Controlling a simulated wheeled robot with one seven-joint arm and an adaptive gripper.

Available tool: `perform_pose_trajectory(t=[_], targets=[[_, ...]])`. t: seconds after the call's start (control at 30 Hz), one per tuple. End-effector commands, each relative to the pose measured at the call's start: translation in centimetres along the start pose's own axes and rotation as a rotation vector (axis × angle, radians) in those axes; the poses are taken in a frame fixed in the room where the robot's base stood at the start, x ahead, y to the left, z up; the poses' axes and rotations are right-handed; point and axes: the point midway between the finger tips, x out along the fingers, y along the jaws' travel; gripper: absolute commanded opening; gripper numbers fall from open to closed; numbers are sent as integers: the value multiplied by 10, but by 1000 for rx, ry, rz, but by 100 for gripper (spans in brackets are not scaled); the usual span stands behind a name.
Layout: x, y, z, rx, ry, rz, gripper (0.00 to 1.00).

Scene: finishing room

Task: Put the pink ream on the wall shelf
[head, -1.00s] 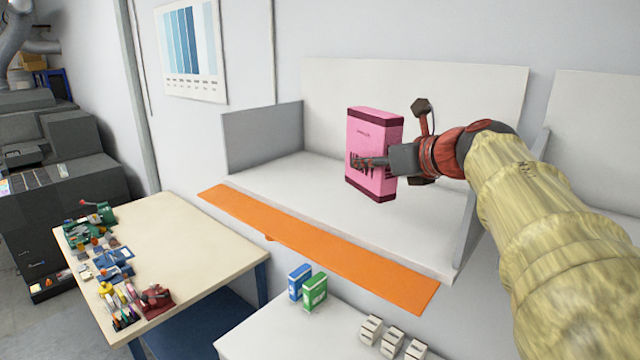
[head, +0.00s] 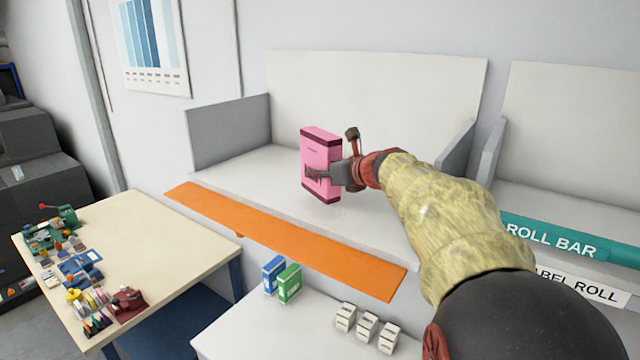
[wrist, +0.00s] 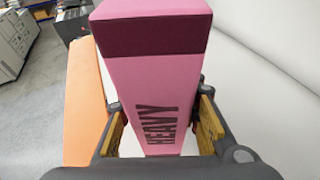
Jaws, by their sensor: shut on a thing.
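The pink ream (head: 318,152) stands upright in my gripper (head: 322,178), over the wall shelf's white board (head: 245,172). The ream has dark red bands at its top and bottom. In the wrist view, the ream (wrist: 155,75) is between the two fingers of my gripper (wrist: 160,130), and the word HEAVY shows on its face. The shelf has a grey left side panel (head: 228,132), a white back and an orange front strip (head: 280,240). I cannot tell whether the ream's bottom touches the shelf board.
Blue and green boxes (head: 289,284) and several small white blocks (head: 367,326) stand on a lower white surface. A table (head: 150,240) with tools is at left. A neighbouring shelf bay (head: 560,200) with a teal ROLL BAR label is at right. The shelf around the ream is clear.

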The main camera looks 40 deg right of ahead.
Motion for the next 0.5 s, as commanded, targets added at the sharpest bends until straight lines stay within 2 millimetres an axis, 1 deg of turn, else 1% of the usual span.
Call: perform_pose_trajectory(t=[0.1, 0.23, 0.33, 0.5], targets=[[10, -2, -7, 1, -1, 0, 0], [14, -2, -24, 0, -1, -1, 0], [16, -2, -29, -1, -3, -2, 0], [17, -2, -31, -1, -3, -1, 0]])
